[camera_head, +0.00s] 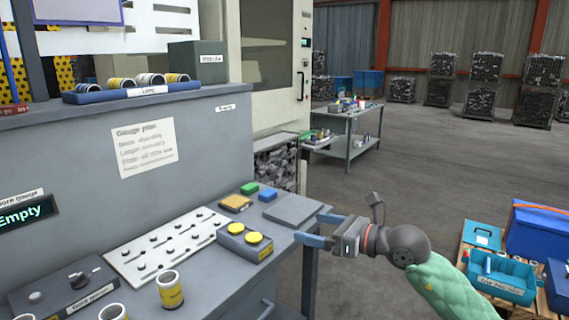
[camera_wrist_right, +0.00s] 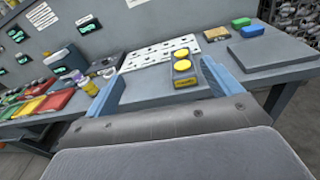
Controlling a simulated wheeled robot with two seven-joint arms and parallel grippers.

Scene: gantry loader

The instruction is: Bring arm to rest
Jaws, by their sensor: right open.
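My right gripper (camera_head: 322,230) reaches in from the right in the head view, at the right end of the grey workbench (camera_head: 213,274). Its two blue fingers are apart with nothing between them, and it also shows in the right wrist view (camera_wrist_right: 160,88). The fingers point toward a grey box with two yellow buttons (camera_head: 245,240), which stands apart from them. In the right wrist view this button box (camera_wrist_right: 184,68) shows beyond the fingers. My right arm (camera_head: 450,288) has a green padded sleeve. My left gripper is not in view.
A white pegged plate (camera_head: 165,245), a yellow-labelled cylinder (camera_head: 170,289), a flat grey plate (camera_head: 292,210) and green and blue blocks (camera_head: 267,195) lie on the bench. A pallet with blue bins (camera_head: 500,278) stands at right. Open floor lies behind my right arm.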

